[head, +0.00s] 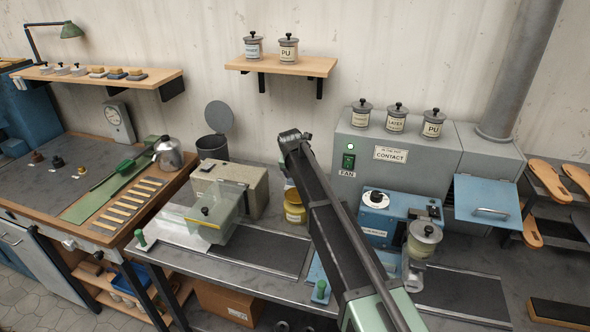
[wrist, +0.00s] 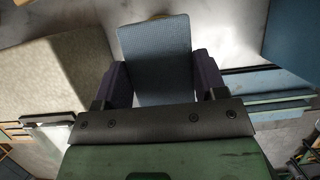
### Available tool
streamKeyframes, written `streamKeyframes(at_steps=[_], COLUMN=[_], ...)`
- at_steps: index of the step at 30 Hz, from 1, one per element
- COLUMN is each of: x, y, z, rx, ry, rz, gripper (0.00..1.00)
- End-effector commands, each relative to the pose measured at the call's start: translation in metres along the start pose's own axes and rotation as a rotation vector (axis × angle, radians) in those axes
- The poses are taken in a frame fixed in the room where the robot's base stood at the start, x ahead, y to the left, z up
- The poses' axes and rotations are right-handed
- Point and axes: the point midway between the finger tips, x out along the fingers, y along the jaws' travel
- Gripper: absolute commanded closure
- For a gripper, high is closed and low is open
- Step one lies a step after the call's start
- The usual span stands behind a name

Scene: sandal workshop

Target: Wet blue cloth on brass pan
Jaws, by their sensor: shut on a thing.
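In the wrist view the blue cloth (wrist: 154,45) is a flat, textured blue-grey piece. It sits between the two dark purple finger pads of my gripper (wrist: 161,78), which is shut on it. Its far end sticks out past the fingers. A round brass-yellow container (head: 294,207) stands on the bench just left of my arm. I cannot tell whether it is the brass pan. In the wrist view a small yellowish edge (wrist: 160,16) shows beyond the cloth.
A beige box (head: 237,183) and a clear-guarded grey machine (head: 212,218) stand left of my arm. A blue machine (head: 388,215) and a clear-topped jar (head: 423,240) stand right. A grey fan cabinet (head: 398,152) is behind. A dark mat (head: 463,294) lies clear at right.

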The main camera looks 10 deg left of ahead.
Motion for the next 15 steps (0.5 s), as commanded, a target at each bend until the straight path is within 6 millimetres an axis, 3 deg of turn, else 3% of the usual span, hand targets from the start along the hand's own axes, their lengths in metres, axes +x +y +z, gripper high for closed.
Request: streamKeyframes(at_steps=[8, 15], x=[0.002, 0.025], y=[-0.002, -0.002], z=[-0.002, -0.011], rx=[0.083, 0.082], ry=[0.002, 0.002], rz=[-0.013, -0.012], gripper=[0.54, 0.54])
